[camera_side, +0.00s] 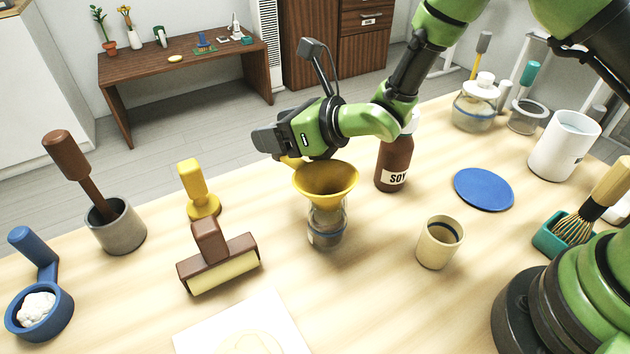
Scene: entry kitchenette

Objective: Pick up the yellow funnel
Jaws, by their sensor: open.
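The yellow funnel (326,181) sits upright, wide mouth up, in the top of a small clear glass jar (327,228) near the middle of the table. A small yellow part shows behind the funnel's left rim, under my gripper; it looks like the funnel's handle, but most of it is hidden. My gripper (279,145) is just behind and above the funnel's left rim, with its dark end pointing left. It is open. I cannot tell whether its fingers are around the yellow part or touching it.
A brown soy bottle (392,164) stands close right of the funnel, under my arm. A beige cup (439,242) and blue disc (484,189) lie farther right. A brown roller tool (219,263) and yellow stamp-like tool (200,190) stand left. Front centre-right table is clear.

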